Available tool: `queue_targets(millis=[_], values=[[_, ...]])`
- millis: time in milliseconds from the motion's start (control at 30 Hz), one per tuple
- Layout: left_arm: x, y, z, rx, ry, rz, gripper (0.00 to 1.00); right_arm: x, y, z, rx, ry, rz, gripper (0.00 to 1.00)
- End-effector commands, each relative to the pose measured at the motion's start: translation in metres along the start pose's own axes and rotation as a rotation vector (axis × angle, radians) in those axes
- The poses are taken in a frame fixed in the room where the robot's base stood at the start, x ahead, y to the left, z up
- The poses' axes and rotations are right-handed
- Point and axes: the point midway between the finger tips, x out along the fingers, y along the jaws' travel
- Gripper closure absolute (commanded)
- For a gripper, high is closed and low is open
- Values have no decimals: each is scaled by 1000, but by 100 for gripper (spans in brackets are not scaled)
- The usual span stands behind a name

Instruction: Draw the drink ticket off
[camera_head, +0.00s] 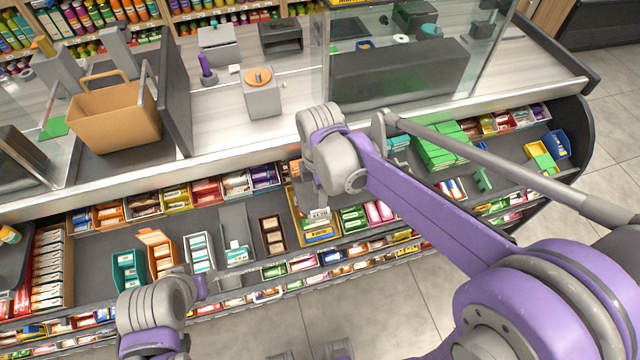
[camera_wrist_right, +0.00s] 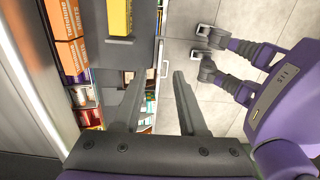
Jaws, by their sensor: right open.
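I cannot make out a drink ticket for certain in either view. My right gripper (camera_wrist_right: 157,98) is open and empty in the right wrist view, its two dark fingers apart above the front shelf. In the head view its wrist hangs over the candy shelf, and the fingers are mostly hidden behind my own arm links. A yellow box (camera_wrist_right: 120,17) lies ahead of the left finger in the wrist view, apart from it. My left wrist shows at the lower left of the head view over the shelf's front edge; its fingers cannot be made out.
The candy shelf (camera_head: 88,238) holds a teal box (camera_head: 128,272), an orange box (camera_head: 158,254), a grey stand (camera_head: 235,254) and rows of packets. On the counter above stand a brown basket (camera_head: 115,120), a grey box with an orange disc (camera_head: 262,98) and a glass screen (camera_head: 400,75).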

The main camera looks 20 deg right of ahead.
Motion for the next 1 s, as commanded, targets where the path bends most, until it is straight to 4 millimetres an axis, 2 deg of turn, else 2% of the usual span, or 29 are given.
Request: queue_targets(millis=[33, 200, 400, 800, 867, 1000], values=[[2, 0, 2, 0, -2, 0, 50, 11, 0, 0, 1, 0, -1, 59], [4, 0, 5, 0, -4, 0, 50, 42, 0, 0, 2, 0, 0, 59], [6, 0, 6, 0, -6, 0, 50, 65, 0, 0, 2, 0, 0, 59], [6, 0, 7, 0, -6, 0, 50, 72, 0, 0, 3, 0, 1, 59], [6, 0, 7, 0, -6, 0, 50, 72, 0, 0, 3, 0, 1, 68], [6, 0, 7, 0, -6, 0, 50, 72, 0, 0, 3, 0, 1, 93]])
